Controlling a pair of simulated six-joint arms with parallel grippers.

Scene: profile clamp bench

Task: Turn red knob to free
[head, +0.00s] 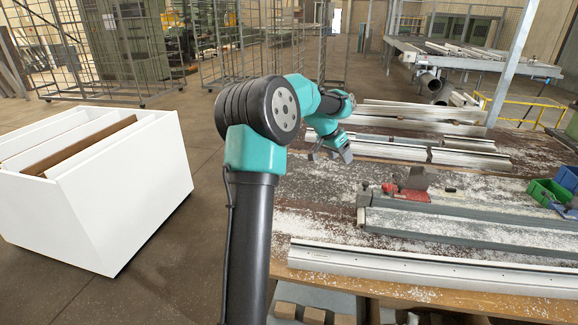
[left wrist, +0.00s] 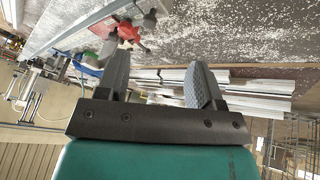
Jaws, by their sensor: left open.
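A red clamp part (head: 416,179) stands on the bench near the left end of a long grey rail (head: 470,225); red also shows below and beside it. The same red part (left wrist: 128,31) shows at the top of the left wrist view, between grey metal pieces. I cannot make out the knob's exact shape or angle. My left gripper (head: 330,156) hangs over the bench to the left of the clamp and apart from it. Its two dark fingers (left wrist: 158,75) are spread with nothing between them. My right gripper is not in view.
A long pale profile (head: 430,268) lies along the bench's front edge. More profiles (head: 420,150) lie at the back. Green (head: 546,193) and blue (head: 567,177) bins stand at the right. A white box (head: 120,210) stands on the floor at the left.

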